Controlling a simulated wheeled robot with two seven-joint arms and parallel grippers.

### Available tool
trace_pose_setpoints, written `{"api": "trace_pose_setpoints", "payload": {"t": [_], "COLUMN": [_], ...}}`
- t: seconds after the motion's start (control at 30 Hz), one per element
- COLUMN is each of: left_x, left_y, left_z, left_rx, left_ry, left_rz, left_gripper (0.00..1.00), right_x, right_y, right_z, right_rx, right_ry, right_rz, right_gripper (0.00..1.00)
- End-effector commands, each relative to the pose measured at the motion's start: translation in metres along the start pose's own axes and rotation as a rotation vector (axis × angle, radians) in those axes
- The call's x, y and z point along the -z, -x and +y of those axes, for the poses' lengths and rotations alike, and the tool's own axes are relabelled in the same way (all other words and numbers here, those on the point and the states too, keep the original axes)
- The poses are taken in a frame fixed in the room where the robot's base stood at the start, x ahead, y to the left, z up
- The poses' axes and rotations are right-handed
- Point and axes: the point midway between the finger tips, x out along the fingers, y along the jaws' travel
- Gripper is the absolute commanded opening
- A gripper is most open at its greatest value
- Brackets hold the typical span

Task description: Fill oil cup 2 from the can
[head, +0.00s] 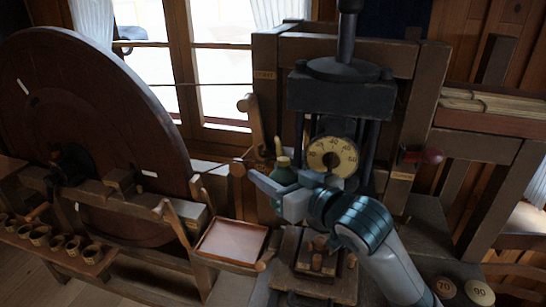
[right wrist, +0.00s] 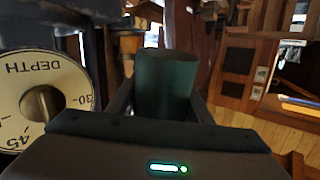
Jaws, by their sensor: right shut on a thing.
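A green oil can (head: 284,174) with a pale, narrow top stands out behind my right gripper (head: 272,188) in the head view. The gripper is shut on the can, beside and left of the round dial. In the right wrist view the can's dark green body (right wrist: 165,85) sits between the two fingers. The fingers hide part of the can in the head view. I cannot make out which part is oil cup 2, as no such label is readable. My left gripper is not in view.
The cream depth dial (head: 333,157) on the dark press is very close to my right gripper. A big dark wheel (head: 90,120) fills the left. A brown tray (head: 232,242) is below. Several small wooden cups (head: 40,236) stand in a rack at far left.

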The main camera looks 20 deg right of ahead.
Motion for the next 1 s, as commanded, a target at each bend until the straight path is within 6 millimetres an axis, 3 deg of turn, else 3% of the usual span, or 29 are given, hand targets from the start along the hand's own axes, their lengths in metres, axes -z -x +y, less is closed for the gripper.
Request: {"api": "trace_pose_setpoints", "payload": {"t": [0.2,0.4,1.0], "left_x": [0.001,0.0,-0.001], "left_y": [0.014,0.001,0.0], "left_z": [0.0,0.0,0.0], "left_rx": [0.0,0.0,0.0], "left_ry": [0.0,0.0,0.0], "left_rz": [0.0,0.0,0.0], "left_gripper": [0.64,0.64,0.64], "right_x": [0.003,0.003,0.003], "right_y": [0.003,0.006,0.007], "right_z": [-0.001,-0.003,-0.003], "right_rx": [-0.001,0.0,-0.002], "right_ry": [0.018,0.06,0.068], "right_rz": [0.029,0.113,0.13], "right_gripper": [0.2,0.2,0.2]}}
